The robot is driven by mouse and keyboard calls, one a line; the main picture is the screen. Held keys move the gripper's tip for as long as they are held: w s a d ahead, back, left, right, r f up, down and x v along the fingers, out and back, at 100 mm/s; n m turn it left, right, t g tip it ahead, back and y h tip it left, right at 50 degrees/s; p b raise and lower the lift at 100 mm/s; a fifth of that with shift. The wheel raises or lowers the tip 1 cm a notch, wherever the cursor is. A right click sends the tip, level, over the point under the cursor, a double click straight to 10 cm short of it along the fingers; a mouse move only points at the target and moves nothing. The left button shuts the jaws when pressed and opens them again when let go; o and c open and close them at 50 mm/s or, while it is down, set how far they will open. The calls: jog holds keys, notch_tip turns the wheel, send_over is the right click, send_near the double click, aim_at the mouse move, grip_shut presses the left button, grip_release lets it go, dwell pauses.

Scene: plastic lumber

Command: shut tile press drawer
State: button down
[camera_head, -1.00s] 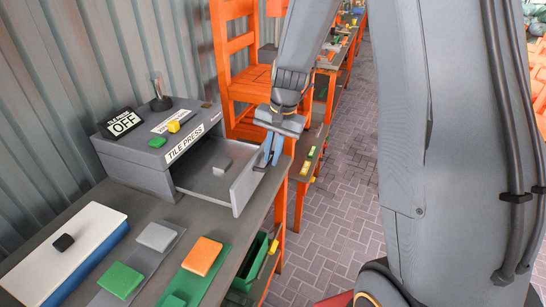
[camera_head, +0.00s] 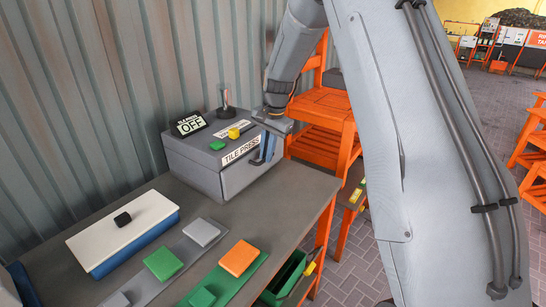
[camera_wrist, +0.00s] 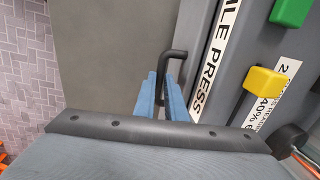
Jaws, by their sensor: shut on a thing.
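The grey tile press (camera_head: 195,165) stands on the workbench against the corrugated wall, its sign reading OFF (camera_head: 190,125). Its drawer front (camera_head: 247,175) sits against the press body, and no open tray shows in the head view. My gripper (camera_head: 263,151) is at the drawer front, its blue fingers shut on the black drawer handle (camera_wrist: 178,54). The wrist view shows the handle bending up between the fingers, beside the TILE PRESS label (camera_wrist: 217,62). The drawer's inside is hidden.
A green button (camera_head: 217,145) and a yellow button (camera_head: 234,133) are on top of the press. A white-topped blue box (camera_head: 110,235) and coloured tiles, including an orange one (camera_head: 239,257), lie on the workbench (camera_head: 290,205). An orange rack (camera_head: 325,110) stands behind.

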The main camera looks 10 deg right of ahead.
jog(key=shift+w+a+r, duration=0.1)
jog(key=shift+w, duration=0.1)
jog(key=c, duration=1.8)
grip_release()
jog(key=shift+a, duration=0.1)
jog(key=r, duration=0.2)
jog(key=r+b, duration=0.1)
jog(key=r, duration=0.2)
jog(key=s+d+r+b, duration=0.1)
jog(key=r, duration=0.1)
jog(key=shift+r, duration=0.25)
jog(key=s+f+n, duration=0.2)
jog(key=s+n, duration=0.1)
jog(key=s, duration=0.7)
jog(key=s+f+n+h, duration=0.1)
jog(key=s+f+n, duration=0.2)
jog(key=s, duration=0.8)
jog(key=s+d+f+n, duration=0.1)
jog(key=s+f+n, duration=0.2)
jog(key=s, duration=0.7)
jog(key=shift+s+f+n, duration=0.2)
jog(key=shift+s+n, duration=0.05)
jog(key=shift+n, duration=0.15)
